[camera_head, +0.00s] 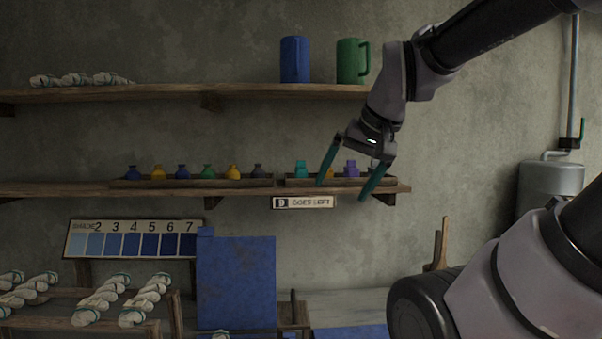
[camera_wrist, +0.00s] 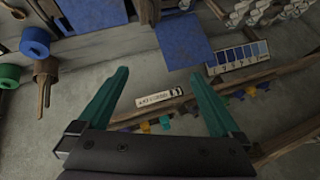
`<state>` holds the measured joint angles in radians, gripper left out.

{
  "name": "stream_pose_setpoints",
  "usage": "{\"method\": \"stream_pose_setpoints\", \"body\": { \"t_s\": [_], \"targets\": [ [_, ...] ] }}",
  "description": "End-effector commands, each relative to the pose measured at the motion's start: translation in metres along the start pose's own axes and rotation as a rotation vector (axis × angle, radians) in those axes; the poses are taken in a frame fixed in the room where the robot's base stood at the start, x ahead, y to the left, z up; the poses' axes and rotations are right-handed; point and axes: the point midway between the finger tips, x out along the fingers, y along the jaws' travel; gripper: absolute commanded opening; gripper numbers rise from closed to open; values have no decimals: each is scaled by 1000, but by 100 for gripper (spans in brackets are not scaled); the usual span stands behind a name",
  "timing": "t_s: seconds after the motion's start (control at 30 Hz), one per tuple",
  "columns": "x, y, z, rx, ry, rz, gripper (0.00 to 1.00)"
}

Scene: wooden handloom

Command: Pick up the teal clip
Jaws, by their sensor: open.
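The teal clip (camera_head: 301,169) stands upright in the right-hand tray (camera_head: 298,183) on the lower wall shelf, at that tray's left end. A small teal shape, apparently the same clip, also shows in the wrist view (camera_wrist: 165,123), beyond the fingers and between them. My gripper (camera_head: 342,191) has two dark teal fingers, spread wide and empty. In the head view it overlaps the tray just right of the clip and partly hides a yellow clip (camera_head: 329,174). A purple clip (camera_head: 351,168) shows between the fingers. The fingers appear apart from the clips.
A left-hand tray (camera_head: 190,182) holds several small coloured bottles. A sign (camera_head: 303,202) hangs under the shelf edge. The upper shelf (camera_head: 215,89) above carries a blue mug (camera_head: 295,60) and a green mug (camera_head: 351,61).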

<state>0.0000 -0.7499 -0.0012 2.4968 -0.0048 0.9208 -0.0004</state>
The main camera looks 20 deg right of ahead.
Motion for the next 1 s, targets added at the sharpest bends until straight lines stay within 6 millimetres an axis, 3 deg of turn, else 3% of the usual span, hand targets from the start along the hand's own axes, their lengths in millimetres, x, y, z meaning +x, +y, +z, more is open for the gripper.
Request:
{"method": "stream_pose_setpoints", "body": {
  "t_s": [0.03, 0.1, 0.27, 0.47, 0.67, 0.8, 1.0],
  "targets": [
    [0, 0, 0, 0, 0, 0, 100],
    [0, 0, -1, -1, 0, 0, 88],
    [-1, -9, -25, -20, -2, 4, 88],
    [8, -34, -109, -92, -7, 27, 88],
    [36, -55, -200, -176, -7, 61, 88],
    [67, -66, -260, -238, -9, 90, 88],
    [123, -76, -332, -327, -12, 135, 88]
  ]
}}
